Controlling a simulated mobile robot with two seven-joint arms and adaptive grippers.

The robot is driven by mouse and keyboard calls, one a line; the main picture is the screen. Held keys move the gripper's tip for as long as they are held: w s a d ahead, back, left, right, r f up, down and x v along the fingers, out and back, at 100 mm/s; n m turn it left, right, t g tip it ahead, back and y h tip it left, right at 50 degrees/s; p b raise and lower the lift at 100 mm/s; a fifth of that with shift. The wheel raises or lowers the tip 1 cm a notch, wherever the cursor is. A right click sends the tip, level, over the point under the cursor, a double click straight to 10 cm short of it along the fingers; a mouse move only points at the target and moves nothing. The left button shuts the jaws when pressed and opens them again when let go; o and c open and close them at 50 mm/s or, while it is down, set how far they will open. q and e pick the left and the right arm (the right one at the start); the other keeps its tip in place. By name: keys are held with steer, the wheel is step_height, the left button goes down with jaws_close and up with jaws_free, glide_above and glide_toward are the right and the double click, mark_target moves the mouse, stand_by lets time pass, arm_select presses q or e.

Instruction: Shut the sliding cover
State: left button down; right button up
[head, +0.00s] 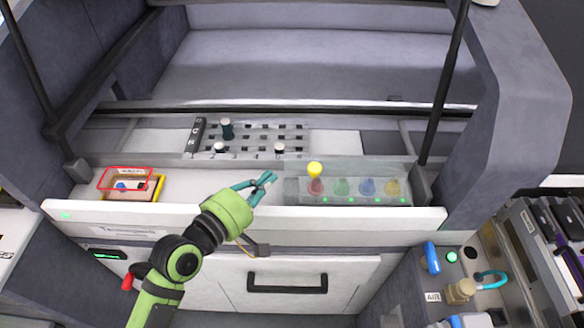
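A clear cover (350,172) lies along the right part of the white front ledge. Red, green, blue and yellow round buttons show through or beside it, with small green lights in front. I cannot tell how far the cover is slid. My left gripper (270,178), with teal fingers, is over the ledge just left of the cover and apart from the knob. My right gripper is out of view.
A yellow-edged tray (158,188) with small items sits at the ledge's left. A slotted panel (258,138) with pegs lies behind. Dark struts (444,85) rise at both sides. A drawer handle (287,284) is below. Blue fittings (432,257) and trolley feeders are lower right.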

mark_target(312, 172)
arm_select(q)
steer(key=w+d, duration=0.1)
steer(key=w+d+p, duration=0.1)
steer(key=d, duration=0.1)
steer(key=w+d, duration=0.1)
steer(key=shift+w+d+f, duration=0.1)
steer(key=shift+d+f, duration=0.2)
steer(key=shift+f, duration=0.1)
steer(key=shift+d, duration=0.3)
steer(key=shift+d+f, duration=0.1)
steer(key=shift+d, duration=0.05)
steer(key=d+p, duration=0.2)
steer(key=d, duration=0.1)
steer(key=shift+d, duration=0.3)
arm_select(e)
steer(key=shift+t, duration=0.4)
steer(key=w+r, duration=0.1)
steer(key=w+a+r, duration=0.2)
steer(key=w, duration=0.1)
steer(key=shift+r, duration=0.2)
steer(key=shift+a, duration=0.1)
